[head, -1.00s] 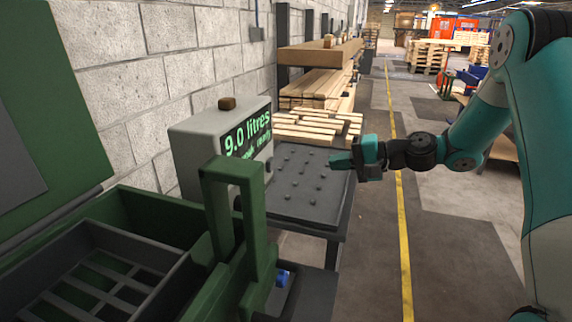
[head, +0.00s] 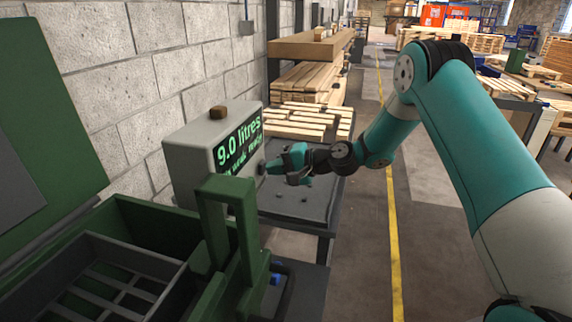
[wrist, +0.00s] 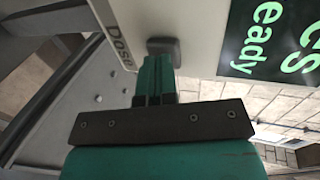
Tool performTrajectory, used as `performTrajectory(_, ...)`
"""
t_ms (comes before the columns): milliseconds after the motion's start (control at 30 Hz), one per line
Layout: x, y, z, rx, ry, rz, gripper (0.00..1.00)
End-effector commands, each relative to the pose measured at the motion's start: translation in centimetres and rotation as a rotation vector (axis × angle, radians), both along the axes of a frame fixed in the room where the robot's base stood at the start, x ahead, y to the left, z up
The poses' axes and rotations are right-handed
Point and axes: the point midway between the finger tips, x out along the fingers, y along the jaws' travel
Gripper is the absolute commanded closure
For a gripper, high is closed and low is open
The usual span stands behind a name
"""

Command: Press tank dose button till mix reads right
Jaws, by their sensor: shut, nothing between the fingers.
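The pale dosing box (head: 186,152) stands behind the green tank handle. Its black display (head: 238,143) shows "9.0 litres" in green; the smaller line below is partly covered and seems to read "weak ready". The wrist view shows the end of that text, "eady", on the display (wrist: 275,40). The dark grey dose button (wrist: 163,46) sits on the box face beside the word "Dose". My gripper (head: 271,166) is shut and empty, its tips at the box's right face. In the wrist view its tips (wrist: 155,66) overlap the button's edge; I cannot tell whether they press it.
The green tank (head: 150,218) with a dark slatted basket (head: 85,245) fills the lower left. Its upright green handle (head: 205,215) stands close in front of the box. A dark studded table (head: 290,212) lies under my gripper. Timber stacks (head: 305,85) stand behind; the aisle is clear.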

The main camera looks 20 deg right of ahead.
Motion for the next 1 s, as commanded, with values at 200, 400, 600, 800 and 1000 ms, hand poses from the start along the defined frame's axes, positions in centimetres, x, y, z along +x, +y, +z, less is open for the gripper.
performTrajectory(200,0.1,0.1,-0.1,0.001,0.001,0.000,1.00)
performTrajectory(400,0.4,0.6,-0.1,0.000,0.000,0.002,1.00)
performTrajectory(600,1.3,1.9,0.0,0.000,-0.001,0.001,1.00)
performTrajectory(800,1.3,2.2,0.0,0.001,-0.003,0.005,1.00)
performTrajectory(1000,0.8,1.6,0.0,0.002,-0.002,0.009,1.00)
